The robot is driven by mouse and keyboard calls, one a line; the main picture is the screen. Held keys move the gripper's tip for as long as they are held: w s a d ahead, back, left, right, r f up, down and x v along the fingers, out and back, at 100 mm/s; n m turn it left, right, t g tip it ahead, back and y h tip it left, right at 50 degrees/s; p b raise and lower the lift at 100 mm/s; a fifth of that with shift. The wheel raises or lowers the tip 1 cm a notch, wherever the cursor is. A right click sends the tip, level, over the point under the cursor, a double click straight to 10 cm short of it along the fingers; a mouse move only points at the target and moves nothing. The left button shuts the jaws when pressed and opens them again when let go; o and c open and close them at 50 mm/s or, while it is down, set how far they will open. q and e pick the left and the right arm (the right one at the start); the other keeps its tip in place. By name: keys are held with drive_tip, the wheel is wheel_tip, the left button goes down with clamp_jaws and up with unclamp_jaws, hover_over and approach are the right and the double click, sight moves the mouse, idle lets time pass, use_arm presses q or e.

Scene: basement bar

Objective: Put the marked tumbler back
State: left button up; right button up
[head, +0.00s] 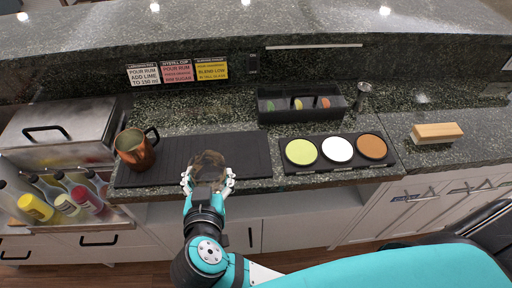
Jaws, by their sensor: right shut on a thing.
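My right gripper (208,180) is at the front edge of a black bar mat (248,154). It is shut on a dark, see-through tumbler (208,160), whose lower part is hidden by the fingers. I cannot tell whether the tumbler touches the mat, and no mark on it can be made out. My left gripper is not in view.
A copper mug (134,150) stands at the mat's left end. Right of the mat are a tray with three coloured discs (337,148), a black garnish box (300,103), a metal jigger (364,95) and a wooden block (437,132).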

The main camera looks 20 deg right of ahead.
sight(244, 151)
drive_tip(key=w+d, duration=0.3)
drive_tip(key=w+d+p, duration=0.1)
drive_tip(key=w+d, duration=0.1)
drive_tip(key=shift+w+d+f, duration=0.25)
drive_tip(key=shift+w+d, duration=0.05)
drive_tip(key=shift+w, duration=0.05)
drive_tip(key=w+d, duration=0.3)
drive_tip(key=w+d+f, duration=0.1)
drive_tip(key=d, duration=0.1)
drive_tip(key=shift+w+d+p, duration=0.15)
drive_tip(key=shift+w+p, duration=0.15)
drive_tip(key=shift+w+d, duration=0.2)
drive_tip(key=shift+f, duration=0.15)
wheel_tip(244, 151, down, 3)
drive_tip(key=shift+f, duration=0.1)
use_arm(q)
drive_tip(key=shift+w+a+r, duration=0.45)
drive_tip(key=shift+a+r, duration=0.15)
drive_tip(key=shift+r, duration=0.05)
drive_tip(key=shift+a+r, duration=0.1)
use_arm(e)
drive_tip(key=o, duration=1.5)
drive_tip(key=shift+f, duration=0.15)
